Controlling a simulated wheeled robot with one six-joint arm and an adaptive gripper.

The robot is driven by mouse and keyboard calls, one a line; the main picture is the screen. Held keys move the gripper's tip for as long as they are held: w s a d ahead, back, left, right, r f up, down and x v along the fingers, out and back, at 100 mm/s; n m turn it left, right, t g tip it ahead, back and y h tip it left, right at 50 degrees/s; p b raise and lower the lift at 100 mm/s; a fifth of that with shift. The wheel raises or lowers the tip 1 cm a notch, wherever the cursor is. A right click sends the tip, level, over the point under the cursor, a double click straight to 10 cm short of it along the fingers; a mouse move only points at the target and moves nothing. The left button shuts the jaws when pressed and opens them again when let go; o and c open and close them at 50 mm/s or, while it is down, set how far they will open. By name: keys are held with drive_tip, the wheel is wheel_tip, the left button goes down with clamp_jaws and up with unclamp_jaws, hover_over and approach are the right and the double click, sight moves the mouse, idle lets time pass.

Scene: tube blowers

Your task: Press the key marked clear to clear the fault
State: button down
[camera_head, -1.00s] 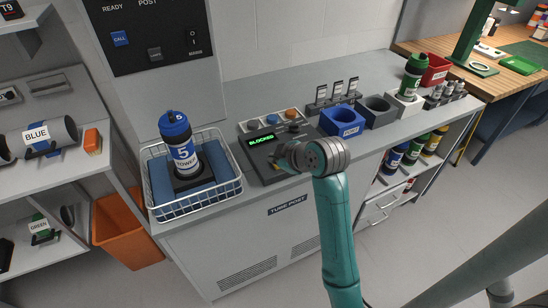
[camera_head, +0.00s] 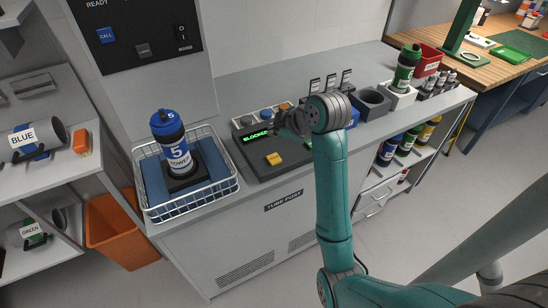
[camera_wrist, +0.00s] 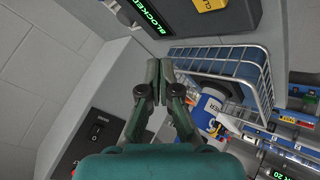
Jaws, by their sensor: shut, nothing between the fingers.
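The dark control panel (camera_head: 254,160) sits on the grey bench, with a green display (camera_head: 257,136) reading BLOCKED. A yellow key (camera_head: 274,159) stands on the panel below the display; its lettering is too small to read in the head view. In the wrist view the yellow key (camera_wrist: 286,8) is cut by the top edge and shows only part of its letters, beside the display (camera_wrist: 150,14). My gripper (camera_wrist: 159,64) is shut and empty, its fingertips apart from the key. In the head view my wrist is over the panel's right back part and hides some of it.
A wire basket (camera_head: 148,206) holding a blue-capped canister (camera_head: 174,147) stands left of the panel. Cups and a green canister (camera_head: 406,66) stand to the right. The bench front right of the basket is clear.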

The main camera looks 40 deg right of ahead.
sight(275, 159)
drive_tip(key=shift+f, duration=3.7)
drive_tip(key=shift+f, duration=0.15)
drive_tip(key=shift+f, duration=0.3)
drive_tip(key=shift+f, duration=0.4)
drive_tip(key=shift+r, duration=0.85)
drive_tip(key=shift+r, duration=2.5)
